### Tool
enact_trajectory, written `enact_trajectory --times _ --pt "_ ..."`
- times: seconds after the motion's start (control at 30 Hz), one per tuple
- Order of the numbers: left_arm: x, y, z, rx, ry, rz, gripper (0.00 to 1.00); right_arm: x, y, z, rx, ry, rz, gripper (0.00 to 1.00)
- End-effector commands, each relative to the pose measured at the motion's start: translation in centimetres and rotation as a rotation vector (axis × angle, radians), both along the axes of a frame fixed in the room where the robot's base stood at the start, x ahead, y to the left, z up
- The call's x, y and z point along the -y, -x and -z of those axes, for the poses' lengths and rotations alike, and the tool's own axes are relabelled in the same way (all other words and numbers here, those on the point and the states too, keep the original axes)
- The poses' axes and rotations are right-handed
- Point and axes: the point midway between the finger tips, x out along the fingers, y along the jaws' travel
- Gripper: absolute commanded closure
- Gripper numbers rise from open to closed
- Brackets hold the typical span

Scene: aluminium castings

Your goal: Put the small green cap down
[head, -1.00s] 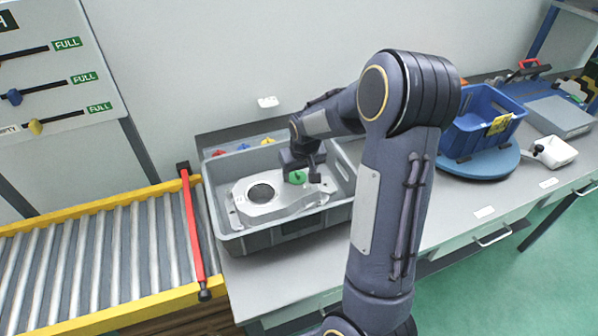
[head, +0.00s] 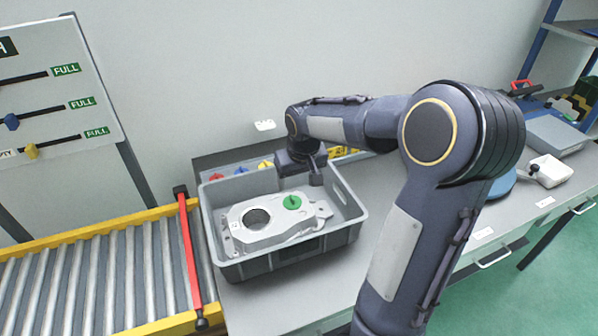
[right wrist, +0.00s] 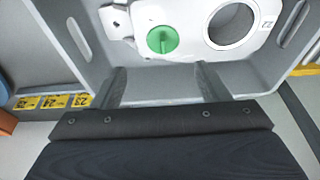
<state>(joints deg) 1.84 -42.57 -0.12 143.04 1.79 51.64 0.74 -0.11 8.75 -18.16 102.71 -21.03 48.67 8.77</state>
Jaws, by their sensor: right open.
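The small green cap (head: 292,202) sits on the aluminium casting (head: 262,232), beside the casting's large round hole. The casting lies in the grey crate (head: 290,262). In the right wrist view the green cap (right wrist: 162,40) shows its raised grip bar and lies beyond the fingertips, apart from them. My right gripper (head: 312,172) is over the back part of the crate, behind the cap. In the right wrist view its two fingers (right wrist: 160,78) are spread with nothing between them. My left gripper is not in view.
A roller conveyor (head: 95,270) with a red bar (head: 190,250) adjoins the crate's left side. Red, blue and yellow parts (head: 241,170) lie behind the crate. My right arm covers much of the bench to the right.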

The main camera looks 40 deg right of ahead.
Motion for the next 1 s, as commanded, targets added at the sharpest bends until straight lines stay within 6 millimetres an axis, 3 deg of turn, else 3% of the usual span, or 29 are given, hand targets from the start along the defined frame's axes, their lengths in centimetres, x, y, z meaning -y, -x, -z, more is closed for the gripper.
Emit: enact_trajectory --times 0.1,0.27,0.37,0.57,0.73,0.9,1.0 --pt "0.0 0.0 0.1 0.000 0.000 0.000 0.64 -0.1 0.4 -1.7 0.003 0.001 -0.001 0.32" --pt "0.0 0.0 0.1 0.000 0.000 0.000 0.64 -0.4 1.0 -2.9 0.008 -0.008 -0.002 0.32" --pt "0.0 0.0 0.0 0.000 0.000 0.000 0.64 -1.8 2.6 -3.6 0.032 -0.050 -0.014 0.32" --pt "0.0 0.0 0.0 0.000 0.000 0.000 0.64 -8.1 9.6 -5.3 0.131 -0.206 -0.086 0.32" --pt "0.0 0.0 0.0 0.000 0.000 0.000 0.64 -13.5 15.7 -4.9 0.210 -0.299 -0.156 0.32" --pt "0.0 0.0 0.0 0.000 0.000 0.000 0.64 -16.7 19.3 -3.7 0.253 -0.337 -0.197 0.32" --pt "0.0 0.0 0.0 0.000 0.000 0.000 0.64 -17.5 20.2 -3.2 0.262 -0.346 -0.207 0.32"
